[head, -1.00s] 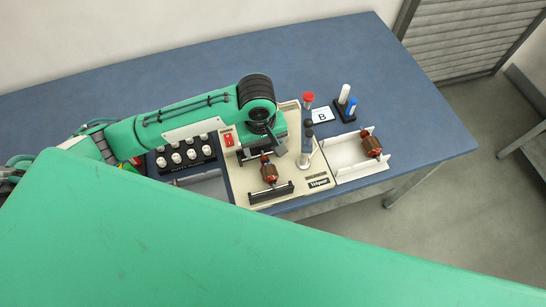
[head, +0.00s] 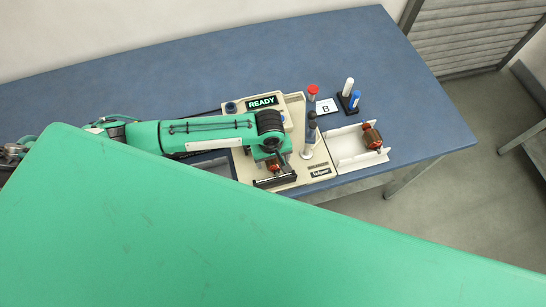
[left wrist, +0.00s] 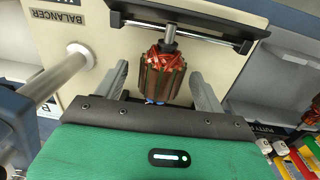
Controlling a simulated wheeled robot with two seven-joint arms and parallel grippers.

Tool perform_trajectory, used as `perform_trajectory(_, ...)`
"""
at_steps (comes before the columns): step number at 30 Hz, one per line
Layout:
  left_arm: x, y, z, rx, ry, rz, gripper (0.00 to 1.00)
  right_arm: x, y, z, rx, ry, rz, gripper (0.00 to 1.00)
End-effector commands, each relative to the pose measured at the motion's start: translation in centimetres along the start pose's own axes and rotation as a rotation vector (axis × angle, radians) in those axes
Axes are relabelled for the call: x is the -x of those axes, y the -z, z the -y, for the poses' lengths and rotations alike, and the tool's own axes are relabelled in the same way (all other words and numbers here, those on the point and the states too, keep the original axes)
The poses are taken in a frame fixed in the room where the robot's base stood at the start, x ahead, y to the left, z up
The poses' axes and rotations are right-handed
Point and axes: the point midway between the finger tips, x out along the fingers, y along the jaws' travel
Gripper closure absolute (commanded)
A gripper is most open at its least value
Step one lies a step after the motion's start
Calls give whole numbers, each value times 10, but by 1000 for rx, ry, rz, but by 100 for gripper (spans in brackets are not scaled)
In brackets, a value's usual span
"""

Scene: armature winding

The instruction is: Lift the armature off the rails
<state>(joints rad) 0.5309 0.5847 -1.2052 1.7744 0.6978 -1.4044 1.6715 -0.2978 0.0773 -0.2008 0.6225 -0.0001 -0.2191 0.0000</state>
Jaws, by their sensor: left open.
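The armature with copper windings (left wrist: 163,76) lies on the balancer; its shaft rests at the black rail (left wrist: 185,27) in the left wrist view. In the head view only a bit of the armature (head: 275,168) shows under my left gripper (head: 277,163), behind the front rail (head: 275,181). My left gripper is open, and in the left wrist view its two grey fingers (left wrist: 162,84) stand on either side of the armature, with gaps visible. The armature's near end is hidden by the gripper body. My right gripper is in no view.
The balancer's display (head: 262,102) reads READY. A post (head: 310,135) stands just right of the gripper. A white tray (head: 345,160) farther right holds a second armature (head: 372,136). A card marked B (head: 326,107) and white and blue cylinders (head: 348,92) stand behind it.

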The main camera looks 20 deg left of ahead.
Motion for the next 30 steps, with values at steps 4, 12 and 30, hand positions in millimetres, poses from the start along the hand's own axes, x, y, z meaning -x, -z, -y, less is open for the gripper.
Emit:
perform_trajectory(4, -4, 0, 0, 0, 0, 0, 29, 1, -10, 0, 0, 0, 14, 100)
perform_trajectory(12, -4, 0, 0, 0, 0, 0, 57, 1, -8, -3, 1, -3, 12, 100)
perform_trajectory(30, 7, 1, -2, 0, -3, 0, 90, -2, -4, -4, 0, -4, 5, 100)
